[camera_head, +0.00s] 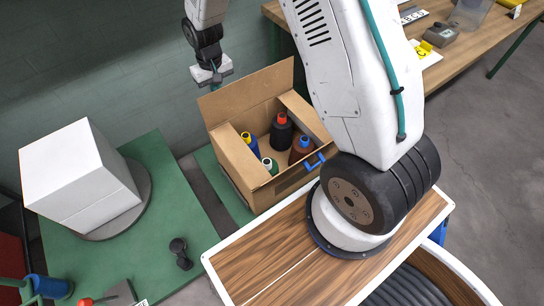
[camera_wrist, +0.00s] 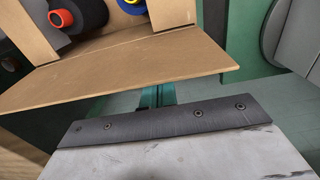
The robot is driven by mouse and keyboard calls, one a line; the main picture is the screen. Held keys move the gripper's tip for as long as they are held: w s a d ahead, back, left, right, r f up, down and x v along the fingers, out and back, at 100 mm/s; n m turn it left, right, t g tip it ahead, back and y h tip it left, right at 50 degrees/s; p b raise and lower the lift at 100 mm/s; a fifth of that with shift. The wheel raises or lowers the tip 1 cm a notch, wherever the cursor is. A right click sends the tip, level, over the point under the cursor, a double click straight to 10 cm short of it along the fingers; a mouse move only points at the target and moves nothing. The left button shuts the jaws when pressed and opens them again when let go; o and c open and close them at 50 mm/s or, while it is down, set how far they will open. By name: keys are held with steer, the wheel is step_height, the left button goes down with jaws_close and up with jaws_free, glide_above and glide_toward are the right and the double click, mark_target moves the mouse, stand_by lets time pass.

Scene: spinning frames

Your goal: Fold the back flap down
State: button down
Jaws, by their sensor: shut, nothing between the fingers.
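An open cardboard box (camera_head: 236,172) stands on the green surface in the head view. Its back flap (camera_head: 245,90) stands up and leans outward; it spans the wrist view as a tan panel (camera_wrist: 120,72). The left side flap (camera_head: 238,158) and right side flap (camera_head: 306,118) lie partly inward. Several spools, among them a black one with a red top (camera_head: 281,132), stand inside. My gripper (camera_head: 214,82) is shut and empty at the outer side of the back flap, near its upper left corner. In the wrist view the fingers (camera_wrist: 156,95) meet the flap's edge; their tips look hidden behind it. I cannot tell whether they touch.
A white block (camera_head: 80,180) on a round grey disc stands left on a green table (camera_head: 165,190). A small dark object (camera_head: 180,254) lies in front of it. A wooden table (camera_head: 470,45) with several items is at the back right. A blue handle-like piece (camera_head: 315,161) shows at the box's front.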

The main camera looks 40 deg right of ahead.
steer(key=shift+s, duration=0.15)
steer(key=s, duration=0.3)
steer(key=shift+s, duration=0.2)
steer(key=s, duration=0.2)
steer(key=s+f, duration=0.1)
steer(key=shift+s+f, duration=0.15)
steer(key=shift+s, duration=0.2)
stand_by(0.4)
steer(key=shift+s, duration=0.1)
steer(key=shift+s+f, duration=1.45)
steer(key=shift+s, duration=0.15)
steer(key=shift+f, duration=0.1)
